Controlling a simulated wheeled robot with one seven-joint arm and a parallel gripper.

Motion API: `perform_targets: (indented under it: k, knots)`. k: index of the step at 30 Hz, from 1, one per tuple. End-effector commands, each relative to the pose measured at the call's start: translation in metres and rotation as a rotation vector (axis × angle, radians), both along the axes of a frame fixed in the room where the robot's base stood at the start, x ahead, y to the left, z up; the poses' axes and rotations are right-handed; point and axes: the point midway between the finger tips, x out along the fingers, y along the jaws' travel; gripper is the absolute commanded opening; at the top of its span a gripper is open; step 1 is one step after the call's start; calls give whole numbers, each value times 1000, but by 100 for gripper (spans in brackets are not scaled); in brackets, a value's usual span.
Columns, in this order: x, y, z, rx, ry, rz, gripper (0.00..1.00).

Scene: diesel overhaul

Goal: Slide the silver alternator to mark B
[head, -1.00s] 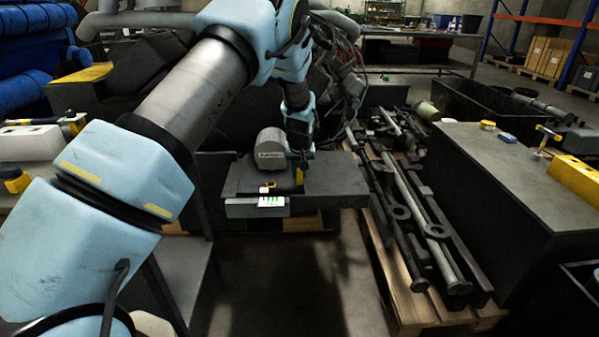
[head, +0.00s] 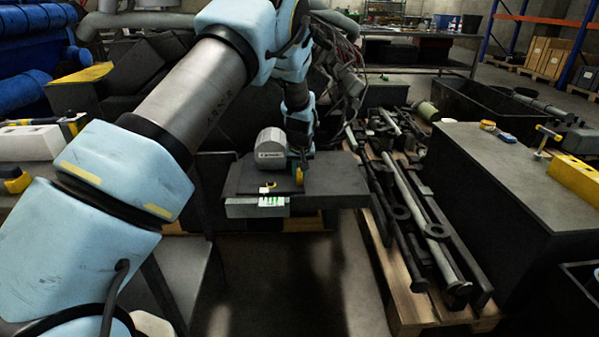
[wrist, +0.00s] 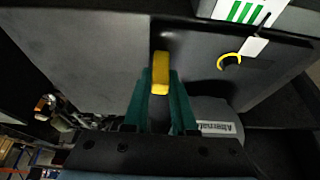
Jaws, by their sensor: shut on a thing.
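The silver alternator (head: 270,150) is a rounded grey body lying on a dark plate (head: 245,180) on the small bench. Its labelled side shows in the wrist view (wrist: 212,112), right of my fingers. My gripper (head: 300,166) points down just right of the alternator. In the wrist view its two teal fingers (wrist: 160,85) are closed on a yellow upright grip (wrist: 160,68). Whether this grip is joined to the alternator is hidden. A white card with green bars (head: 271,201) is at the bench's front edge. I can read no letter B.
A small yellow ring (head: 268,187) lies between the alternator and the card. The bench top (head: 340,185) is clear to the right. A pallet with rods and shafts (head: 415,215) stands right of the bench, then a dark cabinet (head: 520,180).

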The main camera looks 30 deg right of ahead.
Motion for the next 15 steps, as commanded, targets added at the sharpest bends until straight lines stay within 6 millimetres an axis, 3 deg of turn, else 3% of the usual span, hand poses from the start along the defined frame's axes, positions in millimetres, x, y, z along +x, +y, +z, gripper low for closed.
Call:
perform_targets:
  k: [5, 11, 15]
  knots:
    - [-1, -2, 0, 0, 0, -1, 0]
    - [-11, -25, 0, -4, -2, -4, 0]
    - [-12, -26, 1, -3, -1, -1, 0]
